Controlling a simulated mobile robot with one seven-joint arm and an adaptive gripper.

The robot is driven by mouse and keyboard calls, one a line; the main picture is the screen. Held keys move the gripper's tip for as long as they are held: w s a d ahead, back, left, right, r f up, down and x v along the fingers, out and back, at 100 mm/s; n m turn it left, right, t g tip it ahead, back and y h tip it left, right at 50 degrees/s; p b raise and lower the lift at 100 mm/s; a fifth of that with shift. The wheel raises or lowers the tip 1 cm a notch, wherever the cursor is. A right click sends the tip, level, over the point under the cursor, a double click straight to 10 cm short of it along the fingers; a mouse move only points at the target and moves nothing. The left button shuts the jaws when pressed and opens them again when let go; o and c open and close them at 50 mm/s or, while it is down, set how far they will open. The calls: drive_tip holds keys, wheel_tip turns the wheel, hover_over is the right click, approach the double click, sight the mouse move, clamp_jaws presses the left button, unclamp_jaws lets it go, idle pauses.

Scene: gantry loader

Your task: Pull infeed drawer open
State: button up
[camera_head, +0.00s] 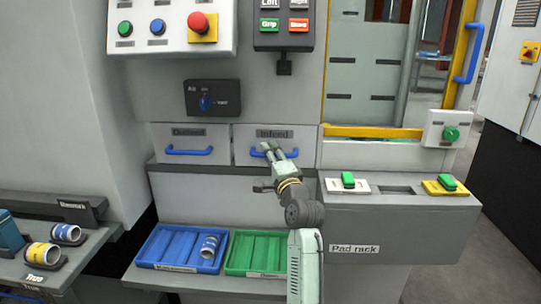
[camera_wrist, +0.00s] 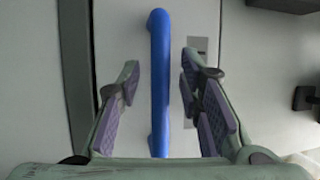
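The infeed drawer (camera_head: 296,133) is a pale grey front labelled "Infeed" in the head view, and it looks flush with the cabinet. Its blue bar handle (camera_head: 256,153) is partly hidden behind my gripper (camera_head: 273,151). In the wrist view the blue handle (camera_wrist: 159,80) runs up the picture between the two fingers of my gripper (camera_wrist: 160,85). The fingers, with purple pads, stand apart on both sides of the handle. A gap shows on each side, so the gripper is open and not closed on it.
The outfeed-side drawer (camera_head: 188,134) with its own blue handle is just left. Below are a blue tray (camera_head: 151,246) and a green tray (camera_head: 241,248). A pad rack (camera_head: 400,215) juts out at right. A button panel (camera_head: 145,42) is above.

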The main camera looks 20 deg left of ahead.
drive_tip(key=shift+c, duration=0.4)
clamp_jaws()
idle(0.4)
